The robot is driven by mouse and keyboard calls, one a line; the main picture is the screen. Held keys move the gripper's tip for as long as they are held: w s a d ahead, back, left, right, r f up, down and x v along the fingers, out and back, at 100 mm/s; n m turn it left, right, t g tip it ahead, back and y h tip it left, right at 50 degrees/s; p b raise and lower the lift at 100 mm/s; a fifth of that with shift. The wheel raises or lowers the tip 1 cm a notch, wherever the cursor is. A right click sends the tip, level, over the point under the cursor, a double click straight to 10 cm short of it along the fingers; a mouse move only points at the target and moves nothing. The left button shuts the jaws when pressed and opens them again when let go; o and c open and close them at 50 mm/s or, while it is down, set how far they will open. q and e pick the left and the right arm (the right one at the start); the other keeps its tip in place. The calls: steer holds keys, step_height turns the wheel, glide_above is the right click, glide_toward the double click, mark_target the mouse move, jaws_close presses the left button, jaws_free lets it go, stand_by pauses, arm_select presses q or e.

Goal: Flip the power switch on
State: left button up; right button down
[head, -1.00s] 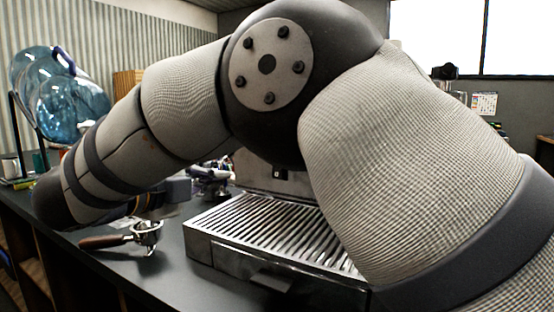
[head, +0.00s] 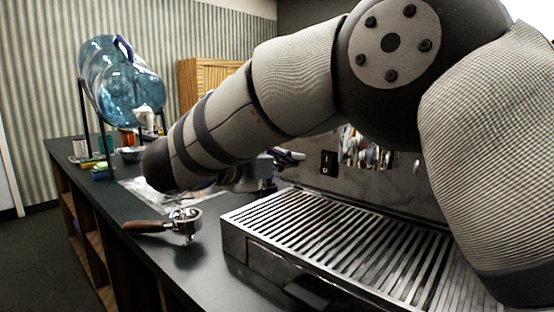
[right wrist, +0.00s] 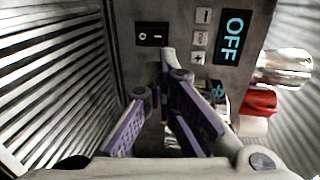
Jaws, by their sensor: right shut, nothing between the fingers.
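The power switch (right wrist: 152,35) is a black rocker marked O and I on the machine's metal panel. It also shows in the head view as a small black square (head: 329,163) just above the drip grate. My right gripper (right wrist: 168,62) is shut and empty, its purple-padded fingers converging just below the switch's right end in the wrist view. I cannot tell whether the fingertips touch it. In the head view my right gripper (head: 290,157) points at the panel, partly hidden behind my own arm. The display (right wrist: 234,37) reads OFF. My left gripper is not in view.
The ribbed drip grate (head: 345,240) spreads in front of the panel. A portafilter (head: 185,222) with a brown handle lies on the dark counter. Small buttons (right wrist: 200,38) sit between switch and display.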

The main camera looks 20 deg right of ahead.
mark_target(328, 158)
steer(key=x, duration=1.1)
steer(key=shift+w+d, duration=0.15)
steer(key=shift+d, duration=0.1)
